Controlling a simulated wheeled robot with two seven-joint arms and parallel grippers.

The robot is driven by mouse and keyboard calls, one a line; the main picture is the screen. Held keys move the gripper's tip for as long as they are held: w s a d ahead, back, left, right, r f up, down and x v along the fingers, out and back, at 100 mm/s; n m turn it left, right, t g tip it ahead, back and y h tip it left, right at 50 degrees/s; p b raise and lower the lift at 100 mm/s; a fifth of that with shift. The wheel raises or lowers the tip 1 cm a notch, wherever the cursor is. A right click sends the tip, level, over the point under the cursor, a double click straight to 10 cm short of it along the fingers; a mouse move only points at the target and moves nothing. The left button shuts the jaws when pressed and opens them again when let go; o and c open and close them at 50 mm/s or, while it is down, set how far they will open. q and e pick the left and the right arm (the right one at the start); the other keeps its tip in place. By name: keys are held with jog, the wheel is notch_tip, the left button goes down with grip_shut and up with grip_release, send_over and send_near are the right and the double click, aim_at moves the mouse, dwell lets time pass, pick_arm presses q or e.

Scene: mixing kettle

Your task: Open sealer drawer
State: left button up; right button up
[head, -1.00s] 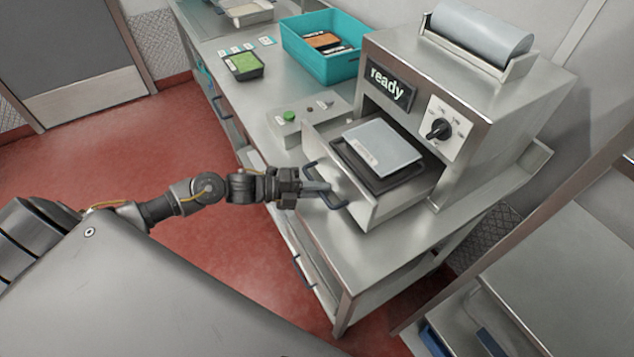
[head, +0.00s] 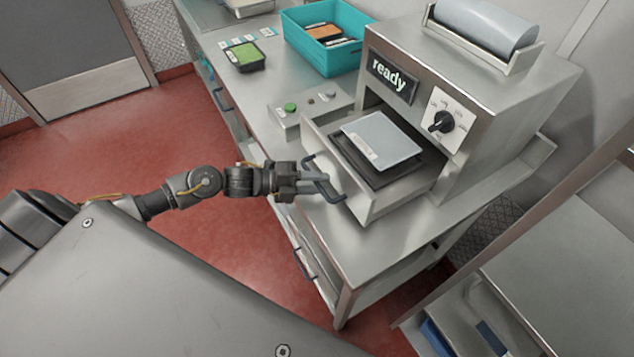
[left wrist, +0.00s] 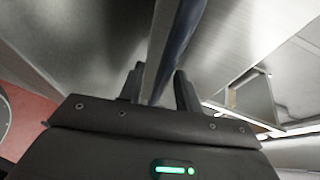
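The sealer (head: 480,95) is a steel box with a "ready" display. Its drawer (head: 375,207) stands pulled out at the front, with a dark tray (head: 402,176) and a pale film-topped pack (head: 382,138) in it. The drawer's dark curved handle (head: 329,190) is on the drawer front. My left gripper (head: 310,185) is at the handle. In the left wrist view its two fingers (left wrist: 160,78) stand apart, with the blue-grey handle bar (left wrist: 178,48) running between them and gaps visible beside it. My right gripper is out of view.
A button box (head: 312,108) with a green button stands left of the drawer. Behind are a teal bin (head: 335,60) and a black tray with green contents (head: 247,56). The red floor (head: 150,150) left of the counter is clear.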

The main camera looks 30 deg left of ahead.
pick_arm(q)
jog(key=b+v, duration=0.3)
jog(key=v, duration=0.7)
jog(key=shift+s+a, duration=0.2)
jog(key=shift+a, duration=0.1)
